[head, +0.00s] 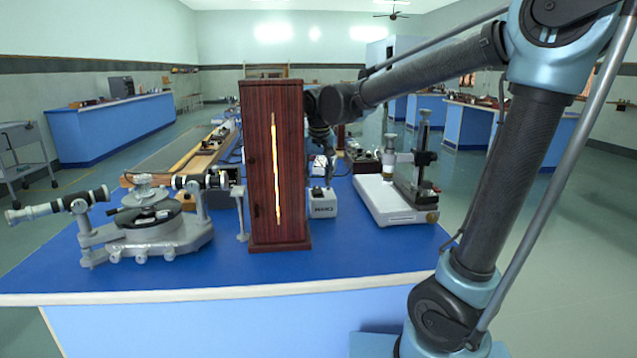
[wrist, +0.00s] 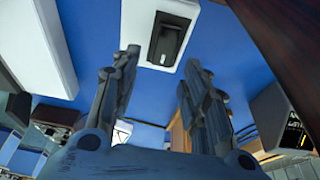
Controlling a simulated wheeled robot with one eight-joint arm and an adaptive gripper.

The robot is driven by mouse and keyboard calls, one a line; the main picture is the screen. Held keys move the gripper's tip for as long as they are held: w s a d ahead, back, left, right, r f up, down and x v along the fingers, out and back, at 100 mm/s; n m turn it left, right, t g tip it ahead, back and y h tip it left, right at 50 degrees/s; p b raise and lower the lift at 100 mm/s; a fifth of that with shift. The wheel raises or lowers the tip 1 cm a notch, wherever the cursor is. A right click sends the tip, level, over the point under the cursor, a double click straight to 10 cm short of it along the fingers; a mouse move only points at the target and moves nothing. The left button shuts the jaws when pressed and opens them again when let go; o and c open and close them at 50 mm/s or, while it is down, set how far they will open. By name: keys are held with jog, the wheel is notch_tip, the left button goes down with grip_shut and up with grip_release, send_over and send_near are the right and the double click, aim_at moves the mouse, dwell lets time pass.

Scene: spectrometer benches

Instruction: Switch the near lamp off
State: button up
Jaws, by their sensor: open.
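The near lamp (head: 290,160) is a tall dark wooden housing with a bright, glowing vertical slit, upright at the bench's front. Its dark wooden side shows at the upper right of the wrist view (wrist: 290,30). Behind it to the right stands a small white switch box (head: 323,206) with a black top switch. In the wrist view a black rocker switch (wrist: 168,38) sits in a white box just beyond my fingertips. My gripper (wrist: 160,62) is open and empty, its fingers spread either side of the rocker's line. In the head view the lamp partly hides my gripper.
A spectrometer (head: 145,222) with telescope tubes stands left of the lamp on the blue bench (head: 370,262). A white-based microscope stand (head: 392,200) is at the right. Long wooden apparatus (head: 200,152) lies behind. The bench front is clear.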

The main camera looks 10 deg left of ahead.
aim_at(319, 192)
jog(key=v, duration=0.9)
jog(key=shift+r, duration=0.4)
jog(key=shift+d, duration=0.1)
